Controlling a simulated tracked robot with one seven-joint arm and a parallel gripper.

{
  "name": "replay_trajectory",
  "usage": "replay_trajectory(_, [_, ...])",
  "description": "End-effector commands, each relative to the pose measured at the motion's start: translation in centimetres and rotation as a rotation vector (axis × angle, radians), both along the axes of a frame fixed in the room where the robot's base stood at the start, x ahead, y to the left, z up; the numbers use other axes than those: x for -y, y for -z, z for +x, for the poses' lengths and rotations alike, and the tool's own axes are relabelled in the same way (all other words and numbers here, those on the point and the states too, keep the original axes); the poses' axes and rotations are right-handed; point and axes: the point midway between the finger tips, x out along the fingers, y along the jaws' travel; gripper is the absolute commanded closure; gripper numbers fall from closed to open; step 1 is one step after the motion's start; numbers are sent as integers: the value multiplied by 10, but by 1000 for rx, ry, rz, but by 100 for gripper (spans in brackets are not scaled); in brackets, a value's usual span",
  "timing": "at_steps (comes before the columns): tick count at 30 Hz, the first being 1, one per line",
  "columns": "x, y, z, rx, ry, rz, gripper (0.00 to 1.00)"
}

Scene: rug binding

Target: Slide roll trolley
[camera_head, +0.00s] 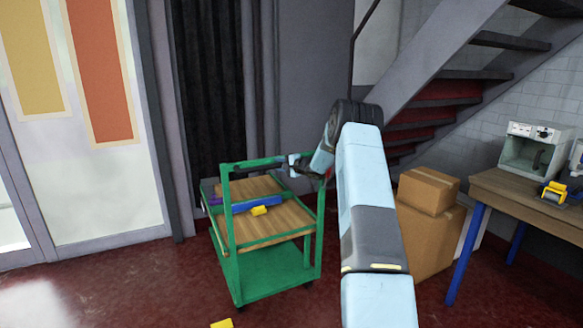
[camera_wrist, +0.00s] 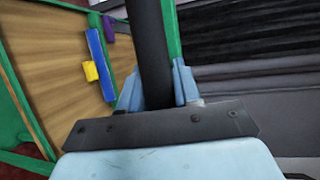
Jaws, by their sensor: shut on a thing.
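The trolley (camera_head: 262,268) has a green frame, a wooden upper deck and a green lower shelf. It stands on the red floor left of my arm. Its deck also shows in the wrist view (camera_wrist: 50,60). The exact contact is partly hidden.
A blue bar (camera_head: 252,203), a yellow block (camera_head: 260,211) and a purple piece lie on the deck. Cardboard boxes (camera_head: 428,190) and a wooden table (camera_head: 530,205) stand right, below stairs. A dark curtain (camera_head: 210,80) hangs behind. Floor at front left is mostly clear.

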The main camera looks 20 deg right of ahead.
Motion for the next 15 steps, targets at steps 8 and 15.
replay_trajectory(8, [-17, 7, 12, -9, -19, 3, 100])
replay_trajectory(15, [-14, 7, 13, -9, -18, 4, 100])
